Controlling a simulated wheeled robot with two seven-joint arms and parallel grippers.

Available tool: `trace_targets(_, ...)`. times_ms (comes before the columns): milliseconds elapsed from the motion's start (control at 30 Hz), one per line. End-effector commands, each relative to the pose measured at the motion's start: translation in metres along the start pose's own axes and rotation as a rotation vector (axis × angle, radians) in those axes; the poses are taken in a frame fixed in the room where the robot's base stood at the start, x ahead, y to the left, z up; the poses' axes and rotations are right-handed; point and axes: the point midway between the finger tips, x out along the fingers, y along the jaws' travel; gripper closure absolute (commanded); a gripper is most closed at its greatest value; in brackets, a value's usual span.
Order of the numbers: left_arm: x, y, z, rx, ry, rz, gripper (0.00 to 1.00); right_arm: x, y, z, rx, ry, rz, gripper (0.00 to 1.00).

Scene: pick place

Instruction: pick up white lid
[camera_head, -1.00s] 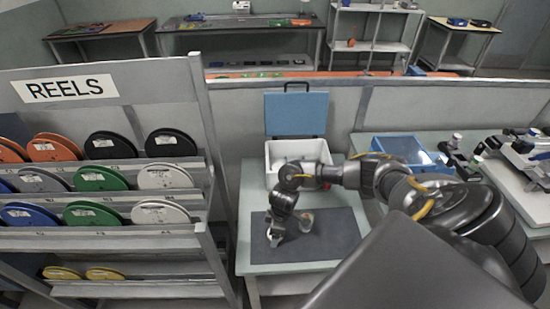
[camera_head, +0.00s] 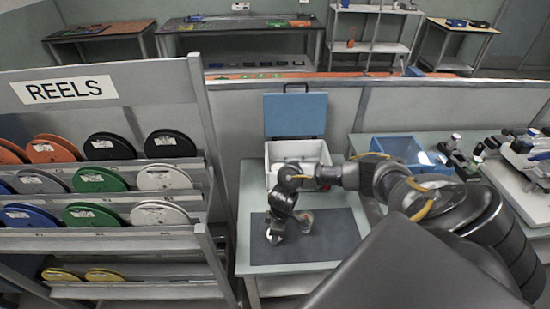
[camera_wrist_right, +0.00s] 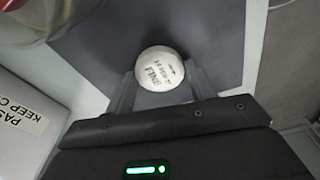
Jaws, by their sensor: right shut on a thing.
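The white lid (camera_wrist_right: 160,68) is round with dark print on its top. In the right wrist view it sits between the two fingers of my right gripper (camera_wrist_right: 161,84), which is shut on it. In the head view my right gripper (camera_head: 274,238) points down at the left part of the dark mat (camera_head: 335,240), and the lid is hidden there. Whether the lid touches the mat I cannot tell. My left gripper is not in view.
A small brownish container (camera_head: 305,219) stands on the mat just right of the gripper. A white box (camera_head: 297,150) with a raised blue lid is at the table's back. The reel rack (camera_head: 200,160) stands close on the left. The mat's right side is clear.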

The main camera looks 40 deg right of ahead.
Motion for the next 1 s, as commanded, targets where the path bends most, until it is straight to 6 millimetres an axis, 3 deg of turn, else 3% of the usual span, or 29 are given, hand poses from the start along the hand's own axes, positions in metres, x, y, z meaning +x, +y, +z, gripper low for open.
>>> trace_targets(233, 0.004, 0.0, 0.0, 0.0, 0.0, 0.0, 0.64, -0.033, 0.001, -0.002, -0.004, 0.003, 0.003, 0.66)
trace_targets(500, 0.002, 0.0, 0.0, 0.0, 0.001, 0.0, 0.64, -0.098, -0.017, 0.045, -0.003, -0.001, 0.003, 0.66)
trace_targets(700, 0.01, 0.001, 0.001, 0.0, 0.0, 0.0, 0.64, -0.121, -0.032, 0.087, -0.001, -0.003, 0.002, 0.66)
trace_targets(1000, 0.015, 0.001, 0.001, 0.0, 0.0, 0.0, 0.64, -0.14, -0.043, 0.115, 0.0, 0.0, 0.0, 0.66)
